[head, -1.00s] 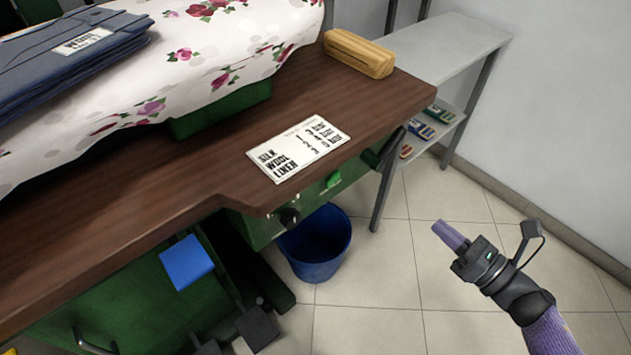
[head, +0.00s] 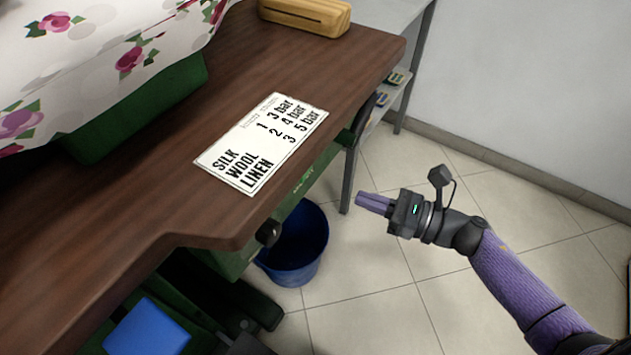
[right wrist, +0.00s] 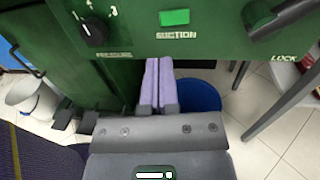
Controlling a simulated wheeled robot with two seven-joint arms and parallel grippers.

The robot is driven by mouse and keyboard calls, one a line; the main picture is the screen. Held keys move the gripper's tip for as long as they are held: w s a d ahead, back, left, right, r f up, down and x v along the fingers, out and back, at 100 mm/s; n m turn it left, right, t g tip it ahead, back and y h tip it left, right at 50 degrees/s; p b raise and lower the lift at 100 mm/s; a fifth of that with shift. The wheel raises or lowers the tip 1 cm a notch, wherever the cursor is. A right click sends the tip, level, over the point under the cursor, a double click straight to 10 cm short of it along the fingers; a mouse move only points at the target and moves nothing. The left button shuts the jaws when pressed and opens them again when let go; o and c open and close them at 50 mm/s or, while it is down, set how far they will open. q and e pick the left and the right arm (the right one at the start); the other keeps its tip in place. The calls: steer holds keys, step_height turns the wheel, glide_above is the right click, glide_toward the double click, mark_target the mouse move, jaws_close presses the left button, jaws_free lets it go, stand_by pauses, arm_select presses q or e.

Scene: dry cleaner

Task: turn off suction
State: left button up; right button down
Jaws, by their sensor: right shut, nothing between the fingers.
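The green suction switch (right wrist: 174,17) shows in the right wrist view, on a green panel (right wrist: 215,45) above the printed word SUCTION. Its face is bright green. In the head view the panel (head: 240,262) is seen steeply under the table edge, so the switch is hard to make out there. My right gripper (head: 358,200) is shut and empty, out to the right of the panel and apart from it. In the right wrist view its purple fingertips (right wrist: 158,62) point toward the panel, just below and left of the switch. My left gripper is not in view.
A black knob (right wrist: 93,32) is left of the switch; a dark handle (right wrist: 280,15) marked LOCK is right. The brown tabletop (head: 130,195) overhangs the panel and carries a pressure card (head: 262,143). A blue bucket (head: 300,245) stands below. Tiled floor is free at right.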

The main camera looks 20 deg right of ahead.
steer(key=b+x, duration=0.2)
steer(key=x, duration=0.7)
steer(key=shift+w, duration=0.2)
steer(key=shift+a, duration=0.2)
steer(key=shift+w+a+m+t+h, duration=0.2)
steer(key=shift+m+t+h, duration=0.1)
steer(key=shift+t, duration=0.1)
